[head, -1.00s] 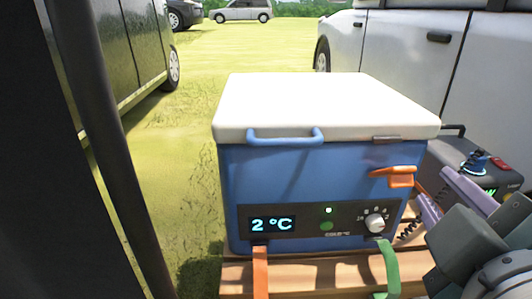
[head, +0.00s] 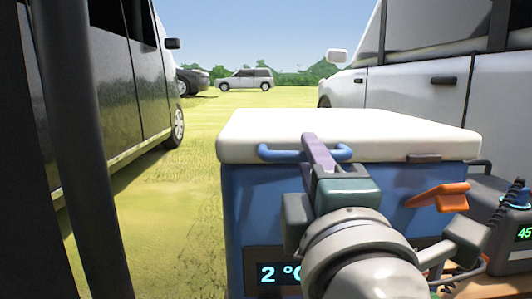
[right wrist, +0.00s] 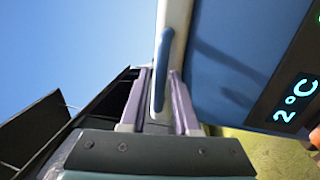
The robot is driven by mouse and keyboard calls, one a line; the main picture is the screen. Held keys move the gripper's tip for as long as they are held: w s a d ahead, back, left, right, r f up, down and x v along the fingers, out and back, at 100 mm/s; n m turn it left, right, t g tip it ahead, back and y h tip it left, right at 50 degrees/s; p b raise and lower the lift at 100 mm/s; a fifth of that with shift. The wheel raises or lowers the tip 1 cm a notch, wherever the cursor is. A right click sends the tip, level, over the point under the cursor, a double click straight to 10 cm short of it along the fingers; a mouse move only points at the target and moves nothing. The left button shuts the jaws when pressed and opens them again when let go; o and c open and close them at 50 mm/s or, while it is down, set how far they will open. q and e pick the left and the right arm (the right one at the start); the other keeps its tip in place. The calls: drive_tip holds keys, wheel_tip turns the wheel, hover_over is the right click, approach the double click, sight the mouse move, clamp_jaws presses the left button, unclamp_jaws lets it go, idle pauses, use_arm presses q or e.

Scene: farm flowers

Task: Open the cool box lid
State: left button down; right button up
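The cool box (head: 235,225) is blue with a white lid (head: 350,130); the lid is shut. A blue bar handle (head: 275,153) sits on the lid's front edge. My right gripper (head: 318,155) is at this handle, one purple finger lying over it in the head view. In the right wrist view the handle (right wrist: 161,70) lies between the two fingers of the right gripper (right wrist: 160,90), which stand apart; firm contact is not visible. An orange latch (head: 437,195) is on the box front, right of my gripper. My left gripper is not in view.
A dark unit with a green display (head: 500,225) stands close on the right of the box. A dark van (head: 115,75) is at left and a white vehicle (head: 420,90) behind at right. Grass (head: 185,215) left of the box is open. A dark post (head: 75,150) is near on the left.

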drive_tip(key=shift+w+r, duration=0.1)
drive_tip(key=shift+w, duration=0.5)
clamp_jaws()
idle(1.1)
